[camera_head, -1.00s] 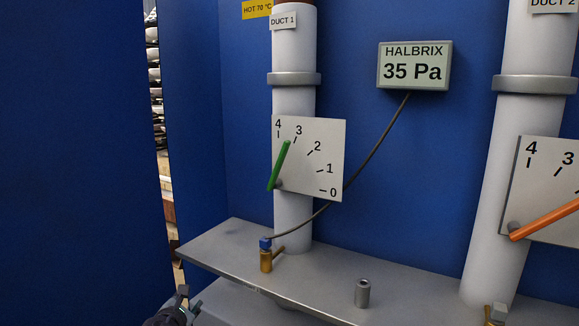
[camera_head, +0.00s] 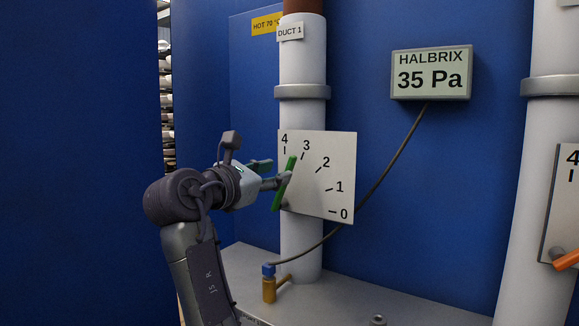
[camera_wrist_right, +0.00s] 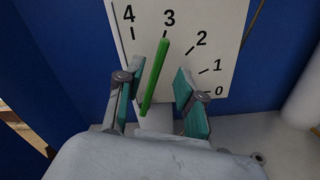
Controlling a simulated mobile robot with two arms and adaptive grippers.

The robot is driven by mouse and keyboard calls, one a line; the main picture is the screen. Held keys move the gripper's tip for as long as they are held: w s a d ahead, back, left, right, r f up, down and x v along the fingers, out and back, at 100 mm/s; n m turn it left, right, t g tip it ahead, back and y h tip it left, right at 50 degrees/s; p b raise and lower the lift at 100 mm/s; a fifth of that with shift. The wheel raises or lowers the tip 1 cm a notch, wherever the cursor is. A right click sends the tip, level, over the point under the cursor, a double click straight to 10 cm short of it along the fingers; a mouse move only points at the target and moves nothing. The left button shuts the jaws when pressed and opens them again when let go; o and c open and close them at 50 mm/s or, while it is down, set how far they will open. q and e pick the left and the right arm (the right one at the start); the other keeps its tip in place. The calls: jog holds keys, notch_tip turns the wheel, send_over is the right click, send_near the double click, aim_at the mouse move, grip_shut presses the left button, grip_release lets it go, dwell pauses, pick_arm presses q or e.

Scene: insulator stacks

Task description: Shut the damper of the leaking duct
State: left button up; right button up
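Duct 1 (camera_head: 303,60) is a white upright pipe with a square dial plate (camera_head: 335,175) marked 4 to 0. Duct 2 (camera_head: 548,150) stands at the right, with an orange lever (camera_head: 566,260) partly cut off. The HALBRIX meter (camera_head: 432,74) reads 35 Pa. My left gripper is not in view.
A dark hose (camera_head: 385,165) runs from the meter to a blue-capped brass fitting (camera_head: 269,283) by duct 1's foot, above a grey shelf (camera_head: 340,300). A yellow HOT 70 °C sign (camera_head: 264,25) is beside duct 1. Blue panels close off the left and back.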

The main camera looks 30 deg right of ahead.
aim_at(287, 169)
jog(key=x, duration=0.6)
jog(key=shift+p, duration=0.35)
jog(key=shift+c, duration=0.3)
grip_shut()
